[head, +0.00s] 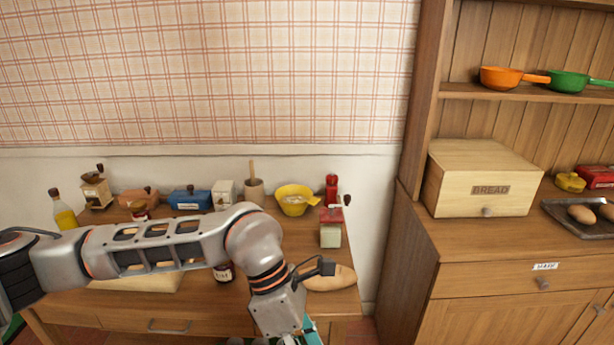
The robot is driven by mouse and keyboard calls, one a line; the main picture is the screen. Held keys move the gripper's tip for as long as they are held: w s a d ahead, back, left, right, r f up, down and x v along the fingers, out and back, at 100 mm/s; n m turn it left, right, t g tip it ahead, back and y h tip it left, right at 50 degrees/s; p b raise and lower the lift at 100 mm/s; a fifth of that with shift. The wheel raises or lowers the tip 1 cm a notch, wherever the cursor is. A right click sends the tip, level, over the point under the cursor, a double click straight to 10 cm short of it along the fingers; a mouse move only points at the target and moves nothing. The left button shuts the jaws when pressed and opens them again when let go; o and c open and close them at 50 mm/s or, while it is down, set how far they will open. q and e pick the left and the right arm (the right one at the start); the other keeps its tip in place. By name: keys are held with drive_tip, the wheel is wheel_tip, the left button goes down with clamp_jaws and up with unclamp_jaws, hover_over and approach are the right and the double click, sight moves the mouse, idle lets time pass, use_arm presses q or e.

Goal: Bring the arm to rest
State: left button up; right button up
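My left arm (170,247) comes in from the left and reaches across the front of the wooden table (120,312). Its wrist bends down near the table's right front edge. Only a small part of the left gripper shows at the bottom edge of the head view, and its fingertips are cut off. My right arm and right gripper are not in view.
A wooden cabinet (500,246) with a bread box (482,178) stands at right.

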use_arm(q)
drive_tip(key=s+d+r+n+g+h, duration=0.1)
drive_tip(key=s+d+r+g+h, duration=0.2)
drive_tip(key=s+d, duration=0.35)
drive_tip(key=w+d+r+n+t+h, duration=0.1)
drive_tip(key=d+r+n+h, duration=0.6)
drive_tip(key=r+n+h, duration=0.35)
drive_tip(key=w+a+f+n+t+h, duration=0.25)
drive_tip(key=w+a+n+t, duration=0.45)
drive_tip(key=w+n+t, duration=0.6)
drive_tip(key=w+a+f+n+t+y, duration=0.3)
drive_tip(key=a+f+n+t+y, duration=0.65)
drive_tip(key=f+n, duration=0.35)
drive_tip(key=s+a+f+n+g+y, duration=0.3)
drive_tip(key=s+a+f+n, duration=0.3)
drive_tip(key=a+f, duration=0.3)
drive_tip(key=s+a+f+n+g+y, duration=0.3)
drive_tip(key=s+a+f, duration=0.6)
drive_tip(key=f, duration=0.8)
drive_tip(key=n+y, duration=0.2)
drive_tip(key=n, duration=0.1)
drive_tip(key=shift+s+a+y, duration=0.15)
drive_tip(key=shift+a+y, duration=0.1)
drive_tip(key=shift+y, duration=0.1)
drive_tip(key=c, duration=0.9)
drive_tip(key=shift+a, duration=0.1)
